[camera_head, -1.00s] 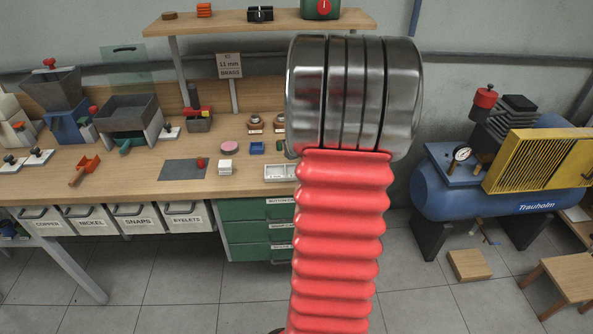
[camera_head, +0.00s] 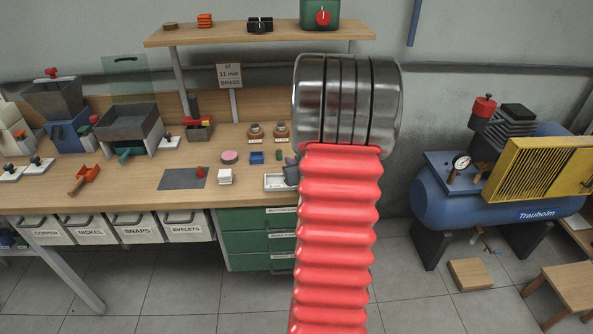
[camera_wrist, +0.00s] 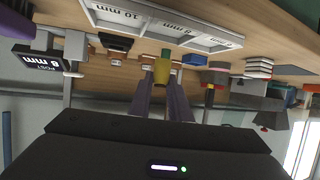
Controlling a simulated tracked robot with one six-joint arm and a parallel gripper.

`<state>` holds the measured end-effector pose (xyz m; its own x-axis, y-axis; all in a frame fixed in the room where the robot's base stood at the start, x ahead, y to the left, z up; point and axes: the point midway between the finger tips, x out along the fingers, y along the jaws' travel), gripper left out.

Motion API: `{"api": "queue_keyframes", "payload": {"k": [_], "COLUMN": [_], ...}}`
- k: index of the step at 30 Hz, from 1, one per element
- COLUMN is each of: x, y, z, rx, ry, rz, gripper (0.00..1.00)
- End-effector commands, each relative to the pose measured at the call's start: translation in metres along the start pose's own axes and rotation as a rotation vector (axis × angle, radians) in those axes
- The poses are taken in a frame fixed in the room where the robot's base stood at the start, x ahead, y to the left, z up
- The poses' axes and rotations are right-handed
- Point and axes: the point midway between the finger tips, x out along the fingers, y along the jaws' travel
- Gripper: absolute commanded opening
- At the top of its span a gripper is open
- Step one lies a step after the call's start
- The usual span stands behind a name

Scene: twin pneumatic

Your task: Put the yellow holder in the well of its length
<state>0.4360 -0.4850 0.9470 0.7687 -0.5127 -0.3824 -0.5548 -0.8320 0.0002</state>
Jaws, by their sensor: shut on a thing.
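The yellow holder (camera_wrist: 162,75) is between the two purple fingers of my gripper (camera_wrist: 162,84) in the wrist view, and the gripper is shut on it. A small green piece (camera_wrist: 166,54) shows at the holder's end; I cannot tell whether it belongs to it. The white tray (camera_wrist: 146,21) has wells marked 10 mm, 8 mm and a third, less legible label. The holder appears close to the tray but apart from it. In the head view the tray (camera_head: 274,188) is partly hidden by my red arm, which also hides the holder and most of the gripper.
A sign reading POST 8 mm (camera_wrist: 38,57) stands at the left in the wrist view. On the bench are a blue block (camera_head: 256,157), a pink disc (camera_head: 230,157), a white stack (camera_head: 225,177) and a dark mat (camera_head: 182,179). A blue compressor (camera_head: 470,200) stands at the right.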

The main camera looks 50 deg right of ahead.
Motion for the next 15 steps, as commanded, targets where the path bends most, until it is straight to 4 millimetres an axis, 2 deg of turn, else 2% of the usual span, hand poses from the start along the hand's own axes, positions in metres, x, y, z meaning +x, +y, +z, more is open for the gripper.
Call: {"api": "queue_keyframes", "payload": {"k": [10, 15], "x": [0.013, 0.016], "y": [-0.001, 0.0], "z": [0.032, 0.038], "rx": [0.001, 0.0], "ry": [-0.003, -0.001], "rz": [-0.001, 0.0], "gripper": [0.0, 0.0]}}
